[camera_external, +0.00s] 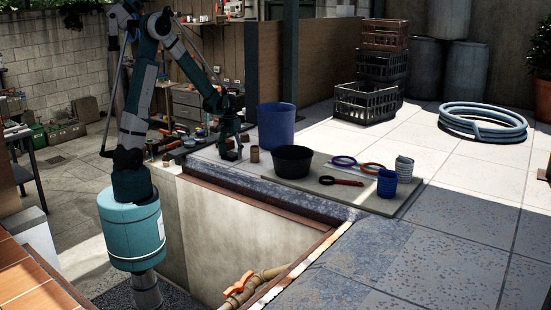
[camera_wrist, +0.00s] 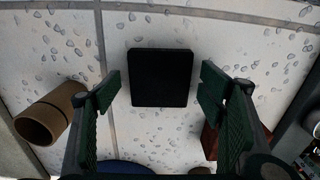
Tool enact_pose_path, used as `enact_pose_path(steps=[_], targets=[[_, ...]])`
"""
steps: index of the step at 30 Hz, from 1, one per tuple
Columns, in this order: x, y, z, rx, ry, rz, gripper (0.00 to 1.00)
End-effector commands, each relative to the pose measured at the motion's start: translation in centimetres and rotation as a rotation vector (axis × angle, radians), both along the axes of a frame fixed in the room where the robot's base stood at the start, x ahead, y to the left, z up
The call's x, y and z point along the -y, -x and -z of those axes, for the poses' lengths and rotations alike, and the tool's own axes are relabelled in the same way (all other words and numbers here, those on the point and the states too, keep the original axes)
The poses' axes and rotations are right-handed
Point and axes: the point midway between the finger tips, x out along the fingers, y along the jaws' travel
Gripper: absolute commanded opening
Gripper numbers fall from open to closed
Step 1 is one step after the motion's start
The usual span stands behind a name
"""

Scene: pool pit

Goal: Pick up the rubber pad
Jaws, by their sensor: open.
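The rubber pad (camera_wrist: 160,77) shows in the wrist view as a flat black square on pale speckled tiles, upper middle. My gripper (camera_wrist: 158,94) is open, with one green finger on each side of the picture, and the pad shows between and slightly beyond the fingertips. Nothing is held. In the external view my gripper (camera_external: 230,142) hangs low over the paved ledge near the pit, left of the blue bucket. I cannot make out the pad clearly there.
A blue bucket (camera_external: 276,127) and a black tub (camera_external: 292,162) stand to the right. A board (camera_external: 403,204) holds rings and cups. The pit edge is in front.

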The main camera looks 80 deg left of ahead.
Motion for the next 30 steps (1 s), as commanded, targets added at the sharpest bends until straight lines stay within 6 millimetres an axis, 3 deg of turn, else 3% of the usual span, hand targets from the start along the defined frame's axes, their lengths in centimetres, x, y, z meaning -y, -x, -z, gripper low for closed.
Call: enact_pose_path(steps=[7,14,30], targets=[[0.00,0.00,-0.01,0.000,0.000,0.000,0.68],[0.00,0.00,-0.01,0.000,0.000,0.000,0.37],[0.01,0.01,-0.83,0.000,0.000,0.000,0.36]])
